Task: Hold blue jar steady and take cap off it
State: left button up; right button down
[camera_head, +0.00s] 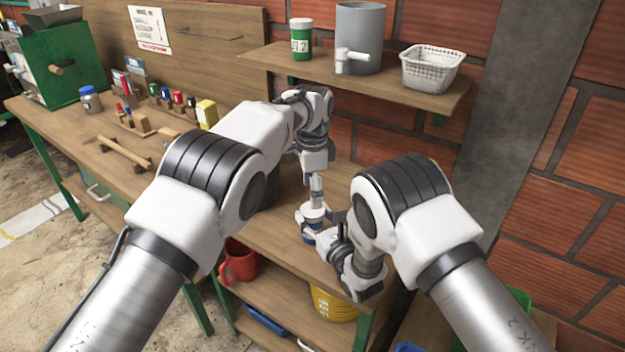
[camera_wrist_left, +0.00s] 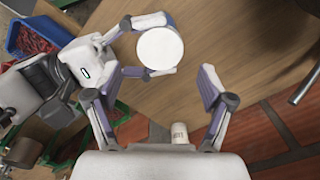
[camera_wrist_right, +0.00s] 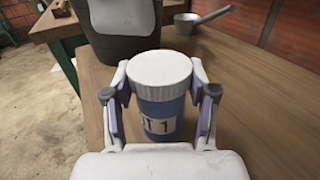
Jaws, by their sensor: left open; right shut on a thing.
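The blue jar (camera_wrist_right: 160,112) stands upright on the wooden bench, with a white cap (camera_wrist_right: 160,68) on top and a pale label on its front. My right gripper (camera_wrist_right: 160,80) is shut on the jar, one finger on each side just below the cap. In the head view the white cap (camera_head: 313,213) shows between both arms. My left gripper (camera_head: 317,185) points down above the cap. In the left wrist view that gripper (camera_wrist_left: 152,88) is open and empty, its fingers apart from the round white cap (camera_wrist_left: 160,48).
A dark grey bucket (camera_wrist_right: 118,30) and a metal saucepan (camera_wrist_right: 187,22) stand behind the jar. An upper shelf holds a green jar (camera_head: 301,45), a grey container (camera_head: 360,38) and a white basket (camera_head: 432,70).

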pick_arm(q)
notch_tip(320, 180, down, 5)
jog(key=shift+f, duration=0.15)
pick_arm(e)
jog(key=shift+s+f, duration=0.15)
jog(key=shift+f, duration=0.2)
pick_arm(q)
jog(key=shift+c, duration=0.3)
jog(key=c, duration=1.2)
jog(key=shift+o, duration=0.2)
jog(key=n, duration=0.4)
jog(key=o, duration=1.3)
jog(key=shift+s, duration=0.1)
